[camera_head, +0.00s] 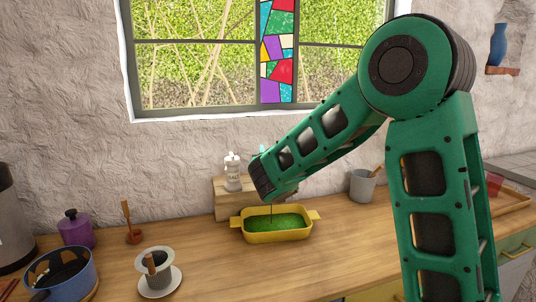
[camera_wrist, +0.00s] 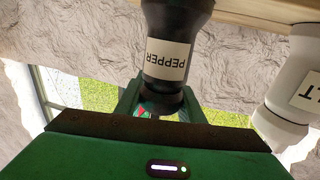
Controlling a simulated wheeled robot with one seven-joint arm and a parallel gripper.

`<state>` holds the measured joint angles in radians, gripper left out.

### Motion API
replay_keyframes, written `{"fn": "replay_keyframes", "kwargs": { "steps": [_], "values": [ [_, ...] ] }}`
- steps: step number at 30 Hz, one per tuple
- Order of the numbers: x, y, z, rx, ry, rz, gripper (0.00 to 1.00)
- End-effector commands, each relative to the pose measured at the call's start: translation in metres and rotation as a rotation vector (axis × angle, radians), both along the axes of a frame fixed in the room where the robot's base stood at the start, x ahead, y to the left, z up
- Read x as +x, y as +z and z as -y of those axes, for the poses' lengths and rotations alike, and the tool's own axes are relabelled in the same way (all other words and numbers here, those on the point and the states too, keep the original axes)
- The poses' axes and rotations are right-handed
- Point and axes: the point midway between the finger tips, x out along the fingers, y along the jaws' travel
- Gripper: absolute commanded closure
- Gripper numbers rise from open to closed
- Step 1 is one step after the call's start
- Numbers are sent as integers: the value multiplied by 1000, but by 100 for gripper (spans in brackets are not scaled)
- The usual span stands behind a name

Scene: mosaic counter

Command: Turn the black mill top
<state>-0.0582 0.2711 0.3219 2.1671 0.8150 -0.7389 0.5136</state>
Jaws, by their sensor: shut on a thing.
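The black mill (camera_wrist: 176,22), with a white PEPPER label, shows upside down in the wrist view. Its narrower black top (camera_wrist: 168,98) lies between the green fingers of my gripper (camera_wrist: 158,108), which is shut on it. In the head view my gripper (camera_head: 262,177) is at the wall behind the counter and hides the black mill. A white mill (camera_head: 232,172) stands just left of my gripper on a wooden riser (camera_head: 224,204). The white mill also shows at the right of the wrist view (camera_wrist: 284,120), apart from the black one.
A yellow dish (camera_head: 276,236) with green contents stands below my gripper. A grey pot (camera_head: 362,187) is to its right. A blue pan (camera_head: 62,280), a purple jar (camera_head: 75,230) and a cup on a saucer (camera_head: 157,288) stand at the left. The front middle counter (camera_head: 235,270) is clear.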

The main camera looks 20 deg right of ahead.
Motion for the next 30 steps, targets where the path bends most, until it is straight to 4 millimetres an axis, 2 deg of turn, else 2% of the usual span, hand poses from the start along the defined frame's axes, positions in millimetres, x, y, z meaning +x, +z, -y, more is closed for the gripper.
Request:
{"fn": "replay_keyframes", "kwargs": {
  "steps": [21, 30],
  "values": [
    [-5, -3, 11, 0, -373, -3, 88],
    [-7, -3, 16, 1, -457, -5, 88]
  ]
}}
